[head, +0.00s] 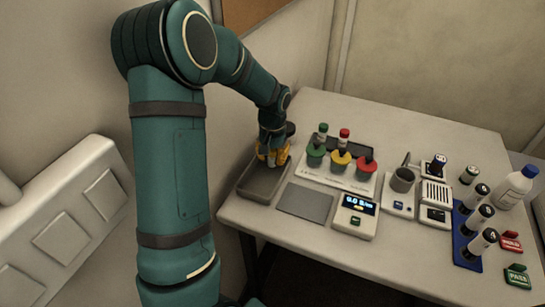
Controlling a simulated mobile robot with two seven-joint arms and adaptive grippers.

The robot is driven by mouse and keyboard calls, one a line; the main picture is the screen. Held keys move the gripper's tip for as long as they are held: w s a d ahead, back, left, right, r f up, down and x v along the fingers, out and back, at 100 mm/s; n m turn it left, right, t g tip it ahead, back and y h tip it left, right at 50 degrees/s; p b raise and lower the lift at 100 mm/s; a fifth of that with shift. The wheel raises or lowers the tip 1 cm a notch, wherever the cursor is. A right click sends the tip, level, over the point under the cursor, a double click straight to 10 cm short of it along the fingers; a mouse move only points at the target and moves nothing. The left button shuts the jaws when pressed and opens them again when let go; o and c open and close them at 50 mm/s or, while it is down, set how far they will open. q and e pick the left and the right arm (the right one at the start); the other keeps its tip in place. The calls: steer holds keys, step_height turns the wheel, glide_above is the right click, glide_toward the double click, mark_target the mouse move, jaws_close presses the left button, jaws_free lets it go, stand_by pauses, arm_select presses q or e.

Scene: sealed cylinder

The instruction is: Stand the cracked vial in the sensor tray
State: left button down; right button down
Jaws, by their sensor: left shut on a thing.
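My left gripper (272,156) reaches down from the left arm, its yellow fingers low over the far end of a shallow grey tray (249,192) at the table's left edge. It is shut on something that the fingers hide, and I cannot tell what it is. A dark round part shows beside the fingers; I cannot tell if it belongs to the gripper. No crack can be made out on any vial, and I cannot tell which container is the sensor tray. My right gripper is out of view.
Green, yellow and red holders (341,158) stand right of the gripper, two with capped vials.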

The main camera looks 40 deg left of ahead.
arm_select(q)
steer(key=shift+r, duration=0.1)
steer(key=c, duration=0.7)
jaws_free()
steer(key=shift+c, duration=0.2)
step_height(320, 180, up, 11)
steer(key=shift+f+p, duration=0.1)
steer(key=shift+p, duration=1.1)
steer(key=shift+r, duration=0.65)
